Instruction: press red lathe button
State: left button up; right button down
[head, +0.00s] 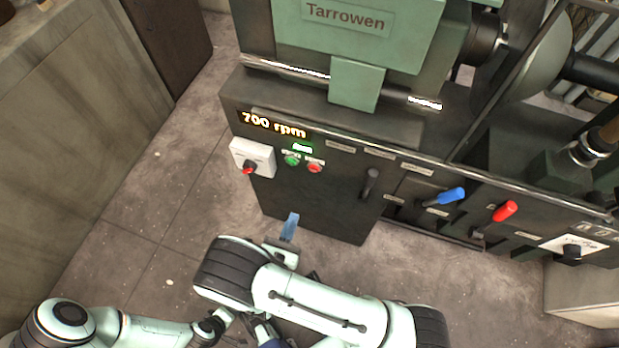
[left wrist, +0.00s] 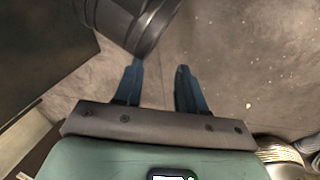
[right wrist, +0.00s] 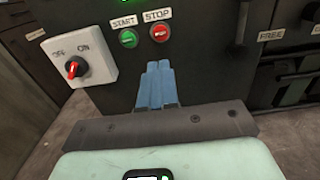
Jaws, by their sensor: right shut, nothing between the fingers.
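The red stop button (head: 314,167) is on the lathe's (head: 330,200) dark front panel, right of the green start button (head: 292,159). In the right wrist view the red button (right wrist: 159,34) sits under a STOP label, the green one (right wrist: 129,39) under START. My right gripper (head: 290,226) is shut and empty, below the buttons and apart from the red one in the head view. In the right wrist view its blue fingers (right wrist: 157,84) are together, tips just below the buttons. My left gripper (left wrist: 157,88) is open and empty over the floor.
A white switch box (head: 252,157) with a red knob is left of the buttons. The display (head: 273,125) reads 700 rpm. A dark lever (head: 370,183), a blue-handled lever (head: 451,196) and a red-handled lever (head: 504,212) stick out farther right. The floor at left is clear.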

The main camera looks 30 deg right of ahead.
jog(key=b, duration=0.2)
send_near(313, 170)
jog(key=x, duration=0.5)
jog(key=shift+w+d, duration=0.1)
jog(key=shift+d, duration=0.15)
jog(key=shift+w+d, duration=0.45)
jog(key=shift+d, duration=0.05)
pick_arm(q)
jog(key=shift+t, duration=0.5)
jog(key=w, duration=0.1)
jog(key=w+a+f, duration=0.1)
jog(key=w+f, duration=0.1)
jog(key=shift+w+a+f, duration=0.15)
jog(key=shift+a, duration=0.25)
